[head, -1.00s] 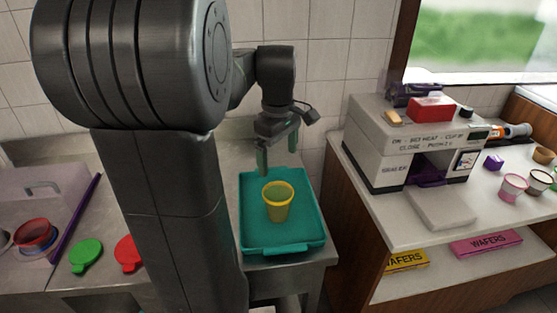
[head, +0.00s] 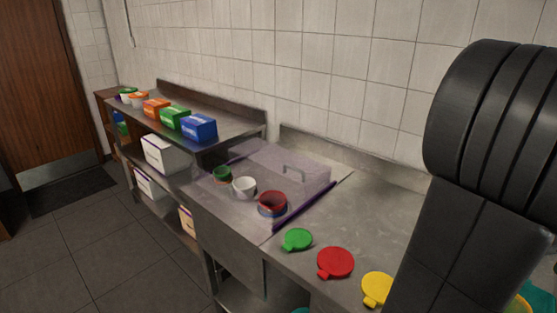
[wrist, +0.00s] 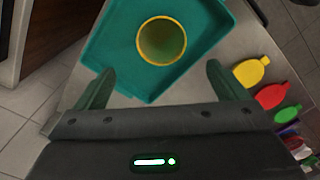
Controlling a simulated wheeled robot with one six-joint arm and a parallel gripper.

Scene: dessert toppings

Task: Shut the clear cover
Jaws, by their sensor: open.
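The clear cover (head: 262,163) is a see-through box-like lid with a grey handle (head: 293,170) on top, on the steel counter in the head view. A green cup (head: 222,174), a white cup (head: 245,187) and a red cup (head: 272,202) stand in a row at its front edge; I cannot tell whether they are under it. A purple strip (head: 305,207) runs along its right side. My gripper (wrist: 155,85) shows in the wrist view, open and empty, over the teal tray (wrist: 108,48) with a yellow cup (wrist: 162,41). It is hidden in the head view now.
Green (head: 298,239), red (head: 336,262) and yellow (head: 377,288) lids lie on the counter right of the cover. A shelf with orange, green and blue boxes (head: 199,127) stands behind left.

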